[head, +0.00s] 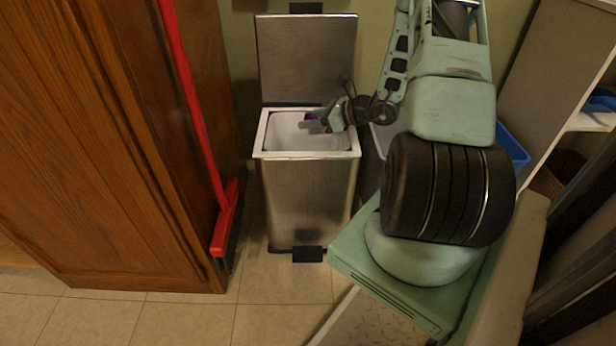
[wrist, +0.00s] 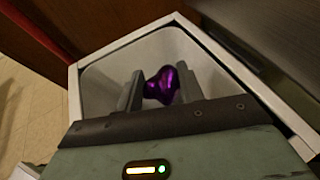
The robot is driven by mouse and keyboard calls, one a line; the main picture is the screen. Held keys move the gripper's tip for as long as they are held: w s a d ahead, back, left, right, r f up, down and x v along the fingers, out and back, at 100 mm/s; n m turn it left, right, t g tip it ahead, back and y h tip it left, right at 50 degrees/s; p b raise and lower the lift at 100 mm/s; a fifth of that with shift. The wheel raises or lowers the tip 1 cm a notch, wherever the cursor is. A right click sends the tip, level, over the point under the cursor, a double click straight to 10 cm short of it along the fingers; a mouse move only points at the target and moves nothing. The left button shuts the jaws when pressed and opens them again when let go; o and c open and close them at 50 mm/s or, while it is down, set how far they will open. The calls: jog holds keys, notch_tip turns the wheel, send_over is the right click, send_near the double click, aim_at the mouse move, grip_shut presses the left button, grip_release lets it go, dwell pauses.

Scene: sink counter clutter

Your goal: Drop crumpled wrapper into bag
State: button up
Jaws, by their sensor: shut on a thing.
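A crumpled shiny purple wrapper (wrist: 162,86) is held between the two fingers of my gripper (wrist: 160,90) in the wrist view. In the head view my gripper (head: 318,121) is over the opening of a steel bin, with a bit of the purple wrapper (head: 311,116) showing beside the fingers. The bin (head: 308,200) stands upright with its lid (head: 306,60) raised at the back. A pale grey-white lining, perhaps the bag (head: 285,132), shows inside the bin's rim. It also shows in the wrist view (wrist: 105,75). The bottom of the bin is hidden.
A wooden cabinet (head: 110,150) and a red broom (head: 195,110) stand left of the bin. A white shelf unit (head: 545,75) and a blue container (head: 512,148) are at the right. Tiled floor (head: 190,318) is free in front on the left.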

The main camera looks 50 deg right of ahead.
jog(key=o, duration=1)
jog(key=p+v, duration=0.6)
jog(key=v, duration=1.1)
jog(key=shift+s+r, duration=0.15)
jog(key=shift+s, duration=0.05)
jog(key=shift+d, duration=0.1)
